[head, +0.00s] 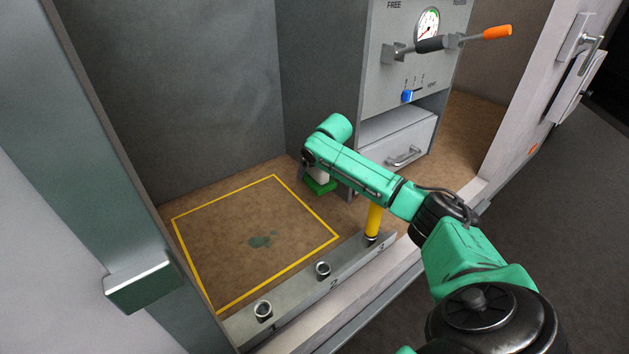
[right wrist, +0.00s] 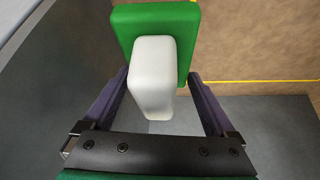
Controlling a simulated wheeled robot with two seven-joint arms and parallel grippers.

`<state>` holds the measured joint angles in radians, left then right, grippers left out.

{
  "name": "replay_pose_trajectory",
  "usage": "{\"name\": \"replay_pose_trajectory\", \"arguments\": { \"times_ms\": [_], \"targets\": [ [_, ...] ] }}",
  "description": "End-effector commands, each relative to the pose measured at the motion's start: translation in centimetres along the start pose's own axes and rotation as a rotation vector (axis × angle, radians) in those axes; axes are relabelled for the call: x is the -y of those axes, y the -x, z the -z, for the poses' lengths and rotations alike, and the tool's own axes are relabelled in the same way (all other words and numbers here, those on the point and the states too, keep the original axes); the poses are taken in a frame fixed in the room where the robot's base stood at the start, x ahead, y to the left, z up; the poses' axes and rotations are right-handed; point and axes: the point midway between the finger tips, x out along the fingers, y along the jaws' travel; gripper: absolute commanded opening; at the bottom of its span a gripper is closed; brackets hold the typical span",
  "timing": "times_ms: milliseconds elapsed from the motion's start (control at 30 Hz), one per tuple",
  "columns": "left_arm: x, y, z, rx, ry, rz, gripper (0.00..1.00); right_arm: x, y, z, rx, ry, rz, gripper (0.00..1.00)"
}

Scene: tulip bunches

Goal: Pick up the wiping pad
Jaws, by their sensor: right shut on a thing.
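The wiping pad is a green block with a pale grip. In the head view the green pad (head: 320,187) shows low beside the cabinet, partly hidden by my right arm. In the right wrist view the green pad (right wrist: 180,30) lies beyond the white grip (right wrist: 154,75). My right gripper (right wrist: 157,82) is shut on this grip, with one dark finger on each side. In the head view my right gripper (head: 322,172) is mostly hidden behind the arm. I cannot tell whether the pad touches the floor. My left gripper is not in view.
A yellow square outline (head: 277,177) surrounds a dark green stain (head: 262,240) on the brown floor. A grey rail (head: 297,298) with numbered sockets runs along the front; a yellow peg (head: 374,220) stands at number 3. A grey cabinet (head: 395,125) with a drawer and lever stands behind my arm.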

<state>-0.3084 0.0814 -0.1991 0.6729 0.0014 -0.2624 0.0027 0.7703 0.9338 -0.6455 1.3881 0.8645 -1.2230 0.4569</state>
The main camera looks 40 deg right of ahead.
Motion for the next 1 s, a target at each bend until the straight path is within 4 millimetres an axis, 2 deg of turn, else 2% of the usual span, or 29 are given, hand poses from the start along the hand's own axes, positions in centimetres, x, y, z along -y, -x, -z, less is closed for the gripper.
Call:
{"name": "replay_pose_trajectory", "arguments": {
  "times_ms": [33, 267, 500, 600, 733, 1000],
  "targets": [
    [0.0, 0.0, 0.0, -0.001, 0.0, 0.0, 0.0, 1.4, -0.2, -0.5, 0.007, 0.008, 0.007, 0.3],
    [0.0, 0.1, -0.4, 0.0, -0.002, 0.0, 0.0, 7.2, 0.4, -1.5, 0.005, 0.008, 0.01, 0.3],
    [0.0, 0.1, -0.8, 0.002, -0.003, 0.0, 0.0, 15.2, 1.2, -2.9, 0.004, 0.005, 0.01, 0.3],
    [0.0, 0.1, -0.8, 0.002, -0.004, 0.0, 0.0, 17.4, 1.5, -3.3, 0.005, 0.005, 0.008, 0.3],
    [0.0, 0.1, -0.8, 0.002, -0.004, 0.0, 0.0, 18.8, 1.6, -3.5, 0.004, 0.002, 0.005, 0.3],
    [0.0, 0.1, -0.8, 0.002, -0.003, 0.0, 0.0, 19.0, 1.6, -3.6, 0.004, 0.003, 0.003, 0.3]
  ]
}}
